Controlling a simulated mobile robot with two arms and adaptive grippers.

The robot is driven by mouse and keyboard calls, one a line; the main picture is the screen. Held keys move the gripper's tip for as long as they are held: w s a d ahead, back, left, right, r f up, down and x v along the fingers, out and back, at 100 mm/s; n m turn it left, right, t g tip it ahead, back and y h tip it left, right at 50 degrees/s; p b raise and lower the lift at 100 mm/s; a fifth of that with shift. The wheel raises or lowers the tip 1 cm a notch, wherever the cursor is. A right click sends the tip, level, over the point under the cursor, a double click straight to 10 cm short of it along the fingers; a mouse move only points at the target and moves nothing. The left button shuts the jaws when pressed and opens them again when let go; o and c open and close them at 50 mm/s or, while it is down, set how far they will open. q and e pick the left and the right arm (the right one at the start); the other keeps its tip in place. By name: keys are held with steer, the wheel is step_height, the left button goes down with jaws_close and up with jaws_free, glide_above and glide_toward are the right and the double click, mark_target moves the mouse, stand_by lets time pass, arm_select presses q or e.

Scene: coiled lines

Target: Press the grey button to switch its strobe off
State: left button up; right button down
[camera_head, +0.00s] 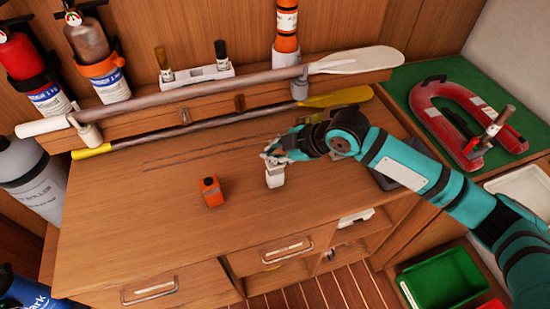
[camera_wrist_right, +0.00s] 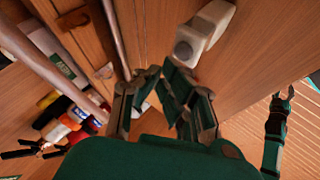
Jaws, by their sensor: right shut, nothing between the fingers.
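The small pale grey box (camera_head: 275,175) stands upright on the wooden worktop in the head view. In the right wrist view the same grey box (camera_wrist_right: 207,28) shows at the top, with a round button face (camera_wrist_right: 184,51) on its near end. My right gripper (camera_head: 273,155) is shut and empty, just above and behind the box in the head view. It partly covers the box's top, so I cannot tell whether they touch. In the wrist view the right gripper's fingers (camera_wrist_right: 160,80) lie beside the box. My left gripper (camera_wrist_right: 284,92) is small at the right there, its fingers apart.
A small orange box (camera_head: 210,191) stands left of the grey one. Two paddles (camera_head: 230,82) lie on a rack along the back. Fire extinguishers (camera_head: 97,55) hang at left. A red horseshoe buoy (camera_head: 450,125) lies at right. The worktop's front left is clear.

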steer(key=shift+f, duration=0.1)
stand_by(0.4)
steer(key=shift+f, duration=0.55)
stand_by(0.4)
steer(key=shift+r, duration=0.1)
steer(key=shift+r+p, duration=0.55)
steer(key=shift+p, duration=0.15)
step_height(320, 180, up, 6)
steer(key=p, duration=0.6)
